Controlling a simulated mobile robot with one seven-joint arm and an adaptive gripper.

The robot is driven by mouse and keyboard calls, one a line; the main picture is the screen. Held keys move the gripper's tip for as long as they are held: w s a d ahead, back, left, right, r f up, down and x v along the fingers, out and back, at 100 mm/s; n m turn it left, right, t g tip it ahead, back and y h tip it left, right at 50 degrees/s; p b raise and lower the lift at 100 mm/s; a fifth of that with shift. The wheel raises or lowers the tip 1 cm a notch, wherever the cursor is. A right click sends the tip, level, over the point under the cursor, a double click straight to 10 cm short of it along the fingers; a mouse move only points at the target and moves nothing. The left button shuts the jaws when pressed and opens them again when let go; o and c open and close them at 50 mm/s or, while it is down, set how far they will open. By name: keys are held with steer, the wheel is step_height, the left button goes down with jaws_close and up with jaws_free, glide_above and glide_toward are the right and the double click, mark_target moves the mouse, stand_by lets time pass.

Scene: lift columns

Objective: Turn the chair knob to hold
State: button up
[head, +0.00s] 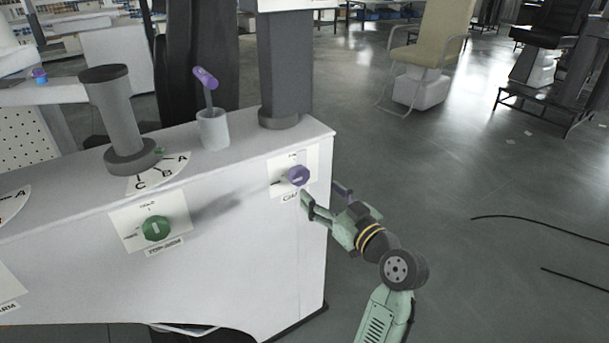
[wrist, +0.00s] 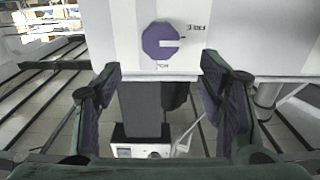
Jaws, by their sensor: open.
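The chair knob (head: 298,176) is a round purple knob on a white plate at the right end of the pale console's front. A partly hidden label starting "CH" sits below it. The knob also shows in the wrist view (wrist: 157,41), with a pale slot pointing right towards a tick and small lettering. Other small lettering lies below it there; I cannot read either surely. My gripper (head: 323,195) is open and empty, just in front of and below right of the knob. In the wrist view its two fingers (wrist: 160,72) stand apart on either side, short of the knob.
A green knob (head: 156,228) on its own plate is further left on the console front. On the console top (head: 250,143) stand a grey column (head: 113,118) and a purple-tipped lever (head: 207,82) in a grey cup. Open floor lies right; a beige chair (head: 428,38) stands behind.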

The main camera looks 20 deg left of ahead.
mark_target(302, 175)
steer(key=p+x, duration=0.1)
steer(key=x, duration=0.7)
steer(key=c, duration=1.1)
